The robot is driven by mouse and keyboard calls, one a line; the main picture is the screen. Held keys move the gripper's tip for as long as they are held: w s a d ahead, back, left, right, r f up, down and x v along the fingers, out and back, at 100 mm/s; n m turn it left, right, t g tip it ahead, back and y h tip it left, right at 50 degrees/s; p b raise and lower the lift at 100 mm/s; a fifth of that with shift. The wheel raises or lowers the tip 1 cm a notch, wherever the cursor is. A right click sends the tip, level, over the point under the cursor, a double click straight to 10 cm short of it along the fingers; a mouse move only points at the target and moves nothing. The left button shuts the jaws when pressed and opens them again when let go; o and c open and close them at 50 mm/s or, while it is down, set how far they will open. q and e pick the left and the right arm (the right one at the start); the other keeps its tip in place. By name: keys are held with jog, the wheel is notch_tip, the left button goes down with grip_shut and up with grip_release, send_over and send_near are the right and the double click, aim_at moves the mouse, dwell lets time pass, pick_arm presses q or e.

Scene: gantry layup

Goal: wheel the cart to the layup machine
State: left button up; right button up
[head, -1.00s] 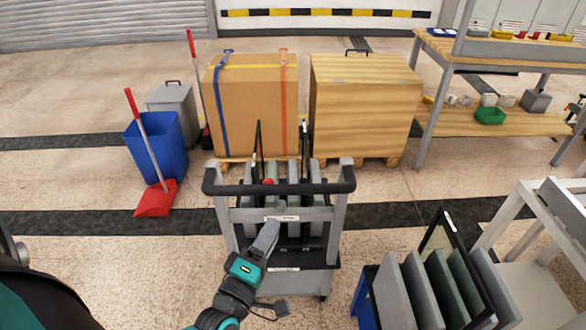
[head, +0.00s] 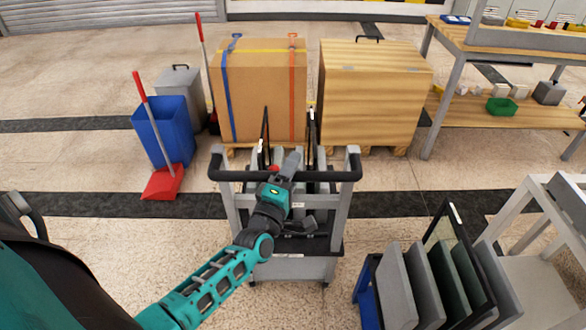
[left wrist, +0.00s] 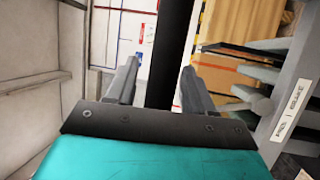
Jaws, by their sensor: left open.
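The grey cart (head: 290,268) stands upright on the floor in the middle of the head view, with dark panels and grey slabs in it. Its black push handle (head: 335,175) runs across the near top side. My left gripper (head: 290,162) is at the middle of this handle. In the left wrist view the black handle bar (left wrist: 172,50) passes between the two open fingers (left wrist: 158,75), which are not closed on it. My right gripper is not in view. I cannot identify the layup machine in these frames.
A strapped carton (head: 262,85) and a wooden crate (head: 375,90) stand behind the cart. A blue bin (head: 165,130) and red dustpan (head: 163,183) are to the left. A rack of slabs (head: 400,285) and a white table (head: 535,250) are at the right.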

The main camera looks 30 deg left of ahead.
pick_arm(q)
jog(key=shift+w, duration=0.2)
grip_shut()
dwell(0.4)
